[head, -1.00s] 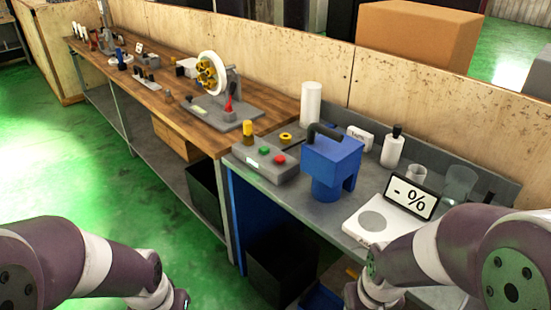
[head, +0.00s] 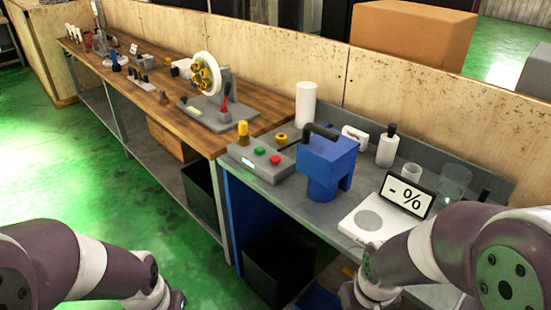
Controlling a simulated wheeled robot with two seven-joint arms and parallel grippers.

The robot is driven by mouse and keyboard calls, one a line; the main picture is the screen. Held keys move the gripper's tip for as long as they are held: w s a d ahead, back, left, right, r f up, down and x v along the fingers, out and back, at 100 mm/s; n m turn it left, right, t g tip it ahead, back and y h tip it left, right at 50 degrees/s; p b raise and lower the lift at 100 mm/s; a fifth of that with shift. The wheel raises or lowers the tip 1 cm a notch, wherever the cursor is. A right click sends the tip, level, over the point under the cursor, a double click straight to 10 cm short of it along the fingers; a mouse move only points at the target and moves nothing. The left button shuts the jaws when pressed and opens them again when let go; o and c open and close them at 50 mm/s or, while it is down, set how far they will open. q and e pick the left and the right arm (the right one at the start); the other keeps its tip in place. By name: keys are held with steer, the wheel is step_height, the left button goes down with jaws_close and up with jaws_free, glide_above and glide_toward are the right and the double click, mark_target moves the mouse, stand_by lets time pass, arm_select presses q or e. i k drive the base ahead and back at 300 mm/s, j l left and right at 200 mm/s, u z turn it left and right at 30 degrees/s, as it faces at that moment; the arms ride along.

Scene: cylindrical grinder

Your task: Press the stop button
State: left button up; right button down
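A grey control box (head: 272,170) sits on the grey bench, left of the blue device. On its top are a red button (head: 275,160), a green button (head: 259,151) and a small pale label. A yellow-topped post (head: 242,134) stands at its back left. No writing marks which button is stop at this size. My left arm comes in at the lower left and my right arm at the lower right. Both are below and in front of the bench, well apart from the box. The fingers of both grippers are outside the picture.
A blue device with a black handle (head: 325,165) stands just right of the control box. A wooden bench (head: 150,98) with a chuck fixture extends left.

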mark_target(274, 160)
steer(key=z, duration=0.6)
steer(key=i+j+z, duration=0.2)
steer(key=j+z, duration=0.25)
steer(key=i+j+z, duration=0.15)
steer(key=j+z, duration=0.2)
steer(key=z, duration=0.15)
steer(key=j+z, duration=0.7)
steer(key=j, duration=1.85)
steer(key=k, duration=0.05)
